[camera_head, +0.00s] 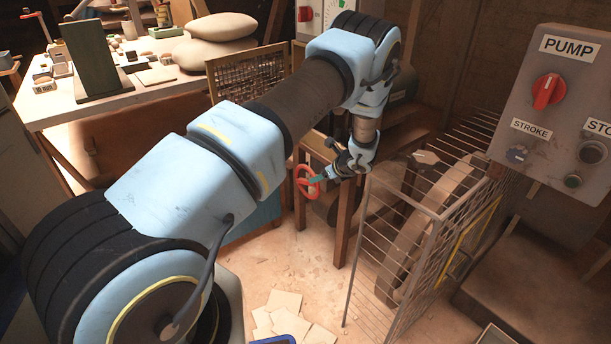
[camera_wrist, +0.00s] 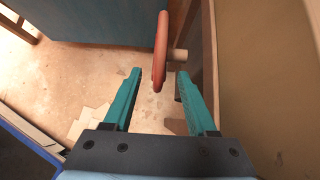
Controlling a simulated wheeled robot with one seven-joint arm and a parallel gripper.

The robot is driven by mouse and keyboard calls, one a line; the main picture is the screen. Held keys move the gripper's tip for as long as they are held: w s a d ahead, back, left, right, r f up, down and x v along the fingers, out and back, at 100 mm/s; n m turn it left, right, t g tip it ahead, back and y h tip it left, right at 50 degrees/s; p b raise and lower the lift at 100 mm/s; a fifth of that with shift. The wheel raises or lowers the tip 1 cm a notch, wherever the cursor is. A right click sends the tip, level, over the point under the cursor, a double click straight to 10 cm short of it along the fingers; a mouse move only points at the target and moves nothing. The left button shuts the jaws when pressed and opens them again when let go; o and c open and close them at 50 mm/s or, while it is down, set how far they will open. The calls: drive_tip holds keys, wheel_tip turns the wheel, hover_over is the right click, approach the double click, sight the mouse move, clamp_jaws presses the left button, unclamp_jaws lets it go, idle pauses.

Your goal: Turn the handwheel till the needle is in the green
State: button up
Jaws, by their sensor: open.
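The red handwheel (camera_head: 306,182) is low beside the wooden frame, in the middle of the head view. In the wrist view the red handwheel (camera_wrist: 161,50) shows edge-on, with a pale hub or shaft to its right. My gripper (camera_head: 322,178) is at the handwheel in the head view. In the wrist view my gripper (camera_wrist: 157,80) is open, its two teal fingers apart; the wheel's lower rim lies at the gap between the fingertips. I cannot tell whether a finger touches it. A white dial with a green part (camera_head: 330,12) is at the top, partly cut off; its needle is not readable.
A wire cage (camera_head: 400,262) around a large wheel stands right of the handwheel. A grey pump control box (camera_head: 556,110) is at the right. A cluttered table (camera_head: 85,108) is at the back left. Loose pale sheets (camera_head: 290,318) lie on the floor.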

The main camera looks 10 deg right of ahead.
sight(308, 183)
drive_tip(key=x, duration=1)
drive_tip(key=shift+b, duration=0.3)
drive_tip(key=shift+c, duration=0.3)
clamp_jaws()
